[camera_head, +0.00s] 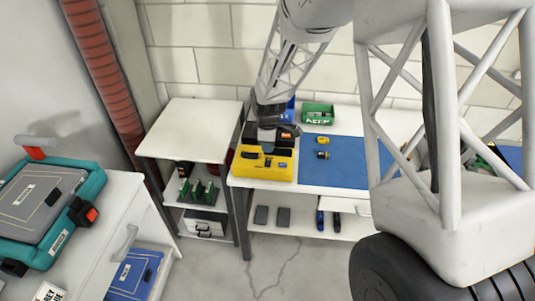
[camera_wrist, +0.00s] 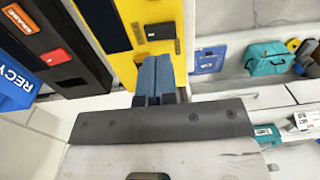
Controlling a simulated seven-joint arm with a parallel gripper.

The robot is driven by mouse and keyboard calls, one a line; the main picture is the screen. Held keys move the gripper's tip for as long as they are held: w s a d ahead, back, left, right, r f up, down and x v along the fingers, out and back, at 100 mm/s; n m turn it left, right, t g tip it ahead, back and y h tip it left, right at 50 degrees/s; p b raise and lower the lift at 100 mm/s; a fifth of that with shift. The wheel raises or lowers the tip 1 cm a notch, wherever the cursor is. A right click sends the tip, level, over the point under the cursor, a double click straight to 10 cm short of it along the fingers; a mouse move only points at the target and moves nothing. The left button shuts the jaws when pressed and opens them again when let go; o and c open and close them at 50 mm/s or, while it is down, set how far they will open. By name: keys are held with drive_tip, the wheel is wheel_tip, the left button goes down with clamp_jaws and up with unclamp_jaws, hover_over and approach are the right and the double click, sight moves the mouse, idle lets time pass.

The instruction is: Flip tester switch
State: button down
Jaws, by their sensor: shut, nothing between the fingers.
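The yellow tester box (camera_head: 247,172) stands at the left end of the workbench, with dark parts on its top face. My gripper (camera_head: 267,143) is above and behind it, partly covering its back part. In the wrist view the tester's yellow face (camera_wrist: 145,12) has a dark rectangular piece (camera_wrist: 160,31) and a dark slot strip. My blue-grey fingers (camera_wrist: 156,62) are closed together with nothing between them. Their tips are just below that dark piece in the picture; I cannot tell whether they touch it. I cannot tell for sure which part is the switch.
A black box with an orange label (camera_wrist: 54,55) lies close beside the tester, with a blue recycling bin (camera_wrist: 14,88) beyond it. A blue mat (camera_head: 350,165) with small yellow items and a green bin (camera_head: 318,112) are to the right. A white shelf (camera_head: 195,125) stands left.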

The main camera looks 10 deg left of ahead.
sight(270, 160)
wheel_tip(270, 160, up, 9)
drive_tip(key=w, duration=0.1)
idle(0.3)
drive_tip(key=shift+w, duration=0.1)
idle(0.3)
drive_tip(key=s+d+r+m+t, duration=0.2)
drive_tip(key=s+d+r+m, duration=0.7)
drive_tip(key=s+d+r, duration=0.75)
drive_tip(key=s+d+m, duration=0.4)
drive_tip(key=s+d, duration=0.1)
drive_tip(key=s, duration=0.5)
drive_tip(key=s+d+m+t, duration=0.1)
drive_tip(key=s+d+m, duration=0.4)
drive_tip(key=s, duration=0.6)
drive_tip(key=shift+d, duration=0.6)
